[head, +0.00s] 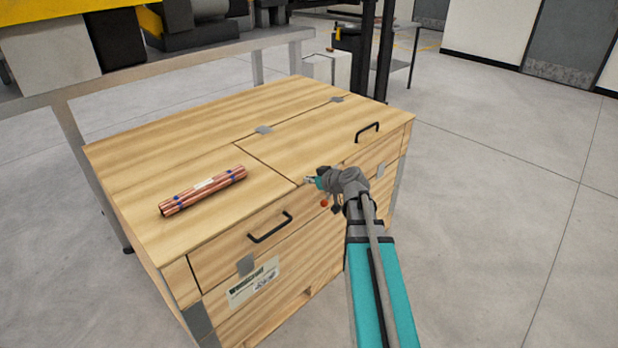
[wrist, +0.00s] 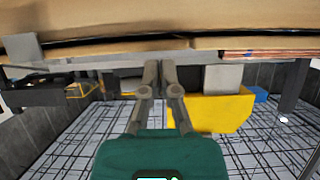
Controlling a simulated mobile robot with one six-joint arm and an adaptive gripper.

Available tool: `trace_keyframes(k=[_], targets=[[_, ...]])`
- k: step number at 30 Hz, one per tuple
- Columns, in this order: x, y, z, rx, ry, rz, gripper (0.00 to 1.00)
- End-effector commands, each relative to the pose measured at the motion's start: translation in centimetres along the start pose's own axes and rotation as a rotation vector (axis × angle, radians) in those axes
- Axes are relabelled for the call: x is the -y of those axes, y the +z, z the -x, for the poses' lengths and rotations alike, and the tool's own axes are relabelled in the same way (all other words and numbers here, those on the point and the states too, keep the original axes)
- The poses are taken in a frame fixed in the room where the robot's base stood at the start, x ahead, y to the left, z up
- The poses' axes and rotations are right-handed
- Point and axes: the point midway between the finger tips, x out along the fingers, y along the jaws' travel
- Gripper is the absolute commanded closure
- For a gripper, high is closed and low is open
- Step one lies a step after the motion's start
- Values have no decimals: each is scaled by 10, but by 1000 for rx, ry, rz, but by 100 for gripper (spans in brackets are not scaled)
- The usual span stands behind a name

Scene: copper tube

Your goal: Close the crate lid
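The wooden crate (head: 130,196) stands in front of me. Its lid (head: 325,130), hinged at the back and with a black handle (head: 367,132), lies flat and looks level with the top around it in the head view. My gripper (head: 311,181) is at the lid's front left corner; whether it touches is unclear. In the wrist view my gripper (wrist: 159,66) has its two fingers together with nothing seen between them. Wooden edges with a dark gap between them cross the top of that view.
A bundle of copper tubes (head: 203,191) lies on the crate top, left of the lid. A second black handle (head: 270,227) is on the crate's front. A grey bench (head: 180,73) stands behind. Open floor (head: 500,210) lies to the right.

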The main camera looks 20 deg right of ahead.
Motion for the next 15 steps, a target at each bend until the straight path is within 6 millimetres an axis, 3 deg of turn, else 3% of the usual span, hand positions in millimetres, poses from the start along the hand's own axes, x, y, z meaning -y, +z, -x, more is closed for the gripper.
trace_keyframes(k=[11,15], targets=[[-2,-34,10,-29,7,-12,100],[-2,-15,22,-29,10,-13,100]])
